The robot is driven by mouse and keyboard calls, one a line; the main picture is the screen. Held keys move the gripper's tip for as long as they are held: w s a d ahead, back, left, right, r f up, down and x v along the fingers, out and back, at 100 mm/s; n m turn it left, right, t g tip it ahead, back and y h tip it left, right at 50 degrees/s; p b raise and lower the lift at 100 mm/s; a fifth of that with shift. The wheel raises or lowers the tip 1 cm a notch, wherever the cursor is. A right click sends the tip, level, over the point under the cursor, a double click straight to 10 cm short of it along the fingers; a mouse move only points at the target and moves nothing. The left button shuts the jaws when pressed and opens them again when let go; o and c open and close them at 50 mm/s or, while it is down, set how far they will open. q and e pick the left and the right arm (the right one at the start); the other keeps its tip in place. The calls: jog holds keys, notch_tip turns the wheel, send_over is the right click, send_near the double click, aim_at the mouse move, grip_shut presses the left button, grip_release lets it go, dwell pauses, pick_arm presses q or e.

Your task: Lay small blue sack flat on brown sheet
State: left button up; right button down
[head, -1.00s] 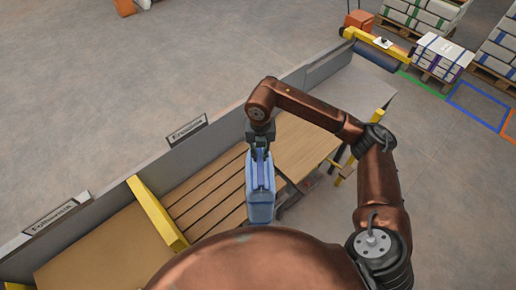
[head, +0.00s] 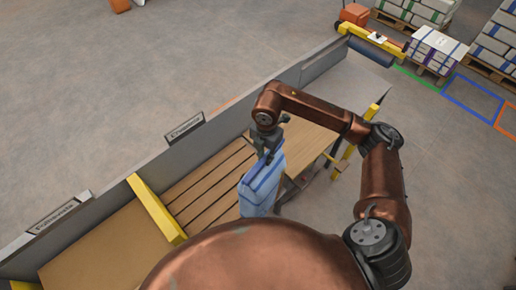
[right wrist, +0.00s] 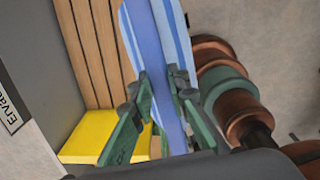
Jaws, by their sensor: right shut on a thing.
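The small blue sack (head: 260,190) hangs from my right gripper (head: 268,150), its lower end slanting toward the front left. It is held above the near edge of the slatted wooden section and does not lie on a surface. In the right wrist view, the green fingers of the right gripper (right wrist: 160,105) are closed on both sides of the blue sack (right wrist: 158,45). A flat brown sheet (head: 95,250) lies at the lower left beyond a yellow bar; another brown panel (head: 308,145) lies right of the slats. My left gripper is not in view.
The yellow bar (head: 157,210) stands up between the slats (head: 205,185) and the left sheet. A grey wall (head: 225,125) with label plates runs along the far side. Pallets of sacks (head: 437,50) stand at the back right. The left sheet's visible surface is clear.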

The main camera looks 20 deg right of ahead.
jog(key=s+d, duration=0.4)
jog(key=s, duration=0.5)
jog(key=s+d, duration=0.4)
jog(key=s, duration=0.6)
jog(key=shift+s, duration=0.3)
